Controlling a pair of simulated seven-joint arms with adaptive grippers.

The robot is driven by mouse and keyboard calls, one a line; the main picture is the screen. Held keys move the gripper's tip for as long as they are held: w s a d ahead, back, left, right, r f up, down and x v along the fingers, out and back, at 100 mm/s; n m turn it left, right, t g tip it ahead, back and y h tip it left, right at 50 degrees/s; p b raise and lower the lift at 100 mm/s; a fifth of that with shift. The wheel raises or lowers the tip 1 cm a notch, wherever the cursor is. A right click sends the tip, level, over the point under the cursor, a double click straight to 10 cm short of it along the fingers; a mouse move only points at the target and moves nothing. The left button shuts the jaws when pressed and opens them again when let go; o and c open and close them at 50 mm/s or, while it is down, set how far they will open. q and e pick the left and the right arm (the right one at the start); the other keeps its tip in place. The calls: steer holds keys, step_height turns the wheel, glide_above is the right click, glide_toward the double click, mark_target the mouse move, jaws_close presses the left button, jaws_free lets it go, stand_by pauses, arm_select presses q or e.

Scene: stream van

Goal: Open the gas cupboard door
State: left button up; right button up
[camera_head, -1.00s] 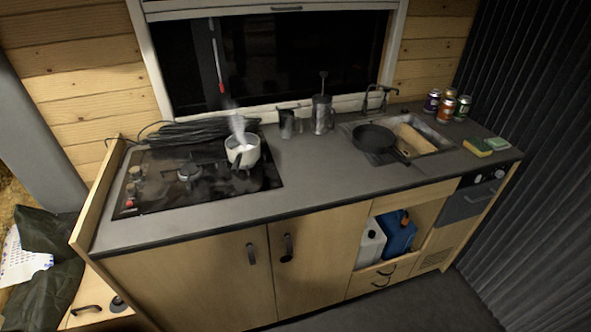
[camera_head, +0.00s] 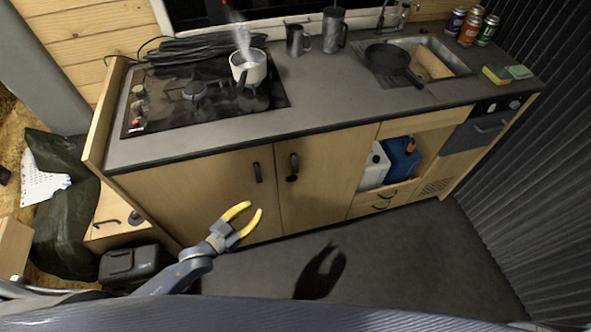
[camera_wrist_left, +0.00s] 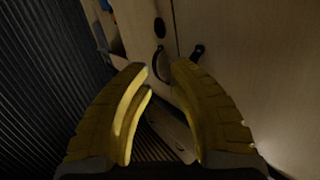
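Two wooden cupboard doors sit side by side under the counter, both closed; no label shows which is the gas cupboard. The left door (camera_head: 205,190) has a dark handle (camera_head: 258,172) near its right edge. The right door (camera_head: 325,185) has a dark handle (camera_head: 293,165) near its left edge, with a small dark knob or lock at it. My left gripper (camera_head: 254,208), with yellow fingers, is open and empty, below the left door's handle in the picture. In the left wrist view both handles show beyond the open fingertips (camera_wrist_left: 160,68), apart from them. My right gripper is out of view.
The counter (camera_head: 330,105) above carries a hob (camera_head: 165,110) with a steaming pot (camera_head: 248,66), and a sink with a pan (camera_head: 390,60). An open shelf with a blue canister (camera_head: 403,160) lies right of the doors. A dark box (camera_head: 130,264) stands lower left. The floor (camera_head: 420,260) in front is clear.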

mark_target(296, 170)
arm_select(q)
step_height(296, 170, up, 6)
steer(key=d+f+t+h, duration=0.1)
steer(key=d+h, duration=0.1)
steer(key=d, duration=0.1)
steer(key=shift+n, duration=0.3)
steer(key=x, duration=1.7)
steer(key=shift+w+a+r, duration=0.2)
steer(key=shift+a, duration=0.05)
jaws_close()
